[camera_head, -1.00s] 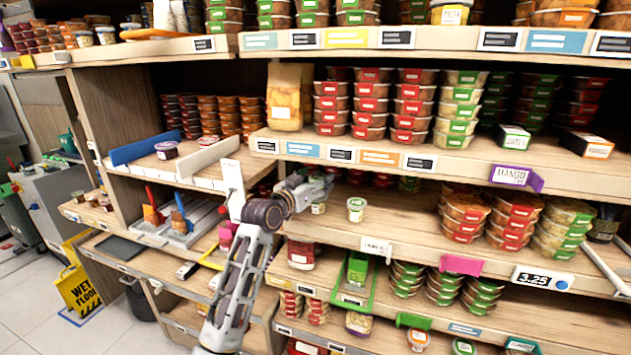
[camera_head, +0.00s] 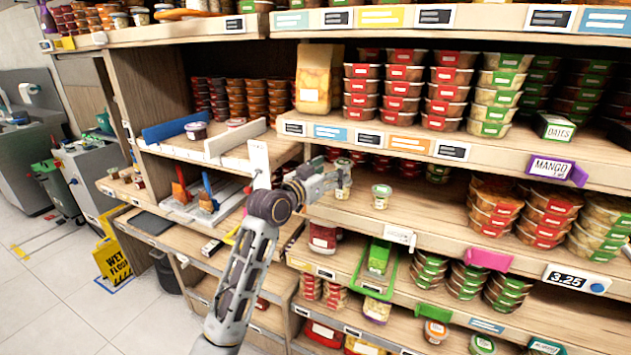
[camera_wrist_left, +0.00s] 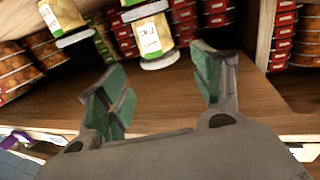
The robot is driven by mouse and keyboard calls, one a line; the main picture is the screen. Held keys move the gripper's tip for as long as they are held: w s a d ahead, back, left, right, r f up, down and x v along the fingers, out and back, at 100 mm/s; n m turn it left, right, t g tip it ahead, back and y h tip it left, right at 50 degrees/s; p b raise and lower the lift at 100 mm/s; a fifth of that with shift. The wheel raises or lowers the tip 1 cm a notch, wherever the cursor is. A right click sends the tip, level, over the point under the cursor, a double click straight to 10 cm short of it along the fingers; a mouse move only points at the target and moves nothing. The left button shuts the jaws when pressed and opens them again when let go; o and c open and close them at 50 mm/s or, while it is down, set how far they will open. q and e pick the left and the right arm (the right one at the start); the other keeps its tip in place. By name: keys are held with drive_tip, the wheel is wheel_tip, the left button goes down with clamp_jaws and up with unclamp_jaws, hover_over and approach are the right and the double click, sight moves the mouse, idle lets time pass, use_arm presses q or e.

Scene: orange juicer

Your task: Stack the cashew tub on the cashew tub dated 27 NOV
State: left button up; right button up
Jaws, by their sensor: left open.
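Two small tubs stand stacked on the middle shelf. The upper tub (camera_head: 343,165) has a pale lid, and the lower tub (camera_head: 343,190) is partly hidden by my gripper. Another tub (camera_head: 381,198) with a greenish label stands alone to their right. My left gripper (camera_head: 327,174) is open and empty, just left of the stack. In the left wrist view, which is upside down, the upper tub (camera_wrist_left: 150,37) lies beyond the open fingertips, apart from them. The lone tub (camera_wrist_left: 62,14) is at upper left there. The dates are too small to read.
The shelf board (camera_head: 430,218) is bare in front of the tubs. Stacked red-labelled tubs (camera_head: 525,215) stand to the right. The shelf above, with its price-label edge (camera_head: 370,140), hangs over the stack. A white divider (camera_head: 259,165) stands left of my gripper.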

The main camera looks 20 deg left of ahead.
use_arm(q)
drive_tip(key=v, duration=0.6)
drive_tip(key=shift+s+b, duration=0.2)
drive_tip(key=shift+b, duration=0.15)
use_arm(e)
drive_tip(key=shift+w+d+f, duration=0.25)
drive_tip(key=shift+w+f, duration=0.05)
drive_tip(key=shift+f, duration=0.05)
drive_tip(key=shift+s, duration=0.1)
drive_tip(key=shift+s, duration=0.9)
drive_tip(key=shift+d, duration=0.1)
drive_tip(key=shift+w+d, duration=0.1)
drive_tip(key=shift+w, duration=0.9)
drive_tip(key=shift+s, duration=0.1)
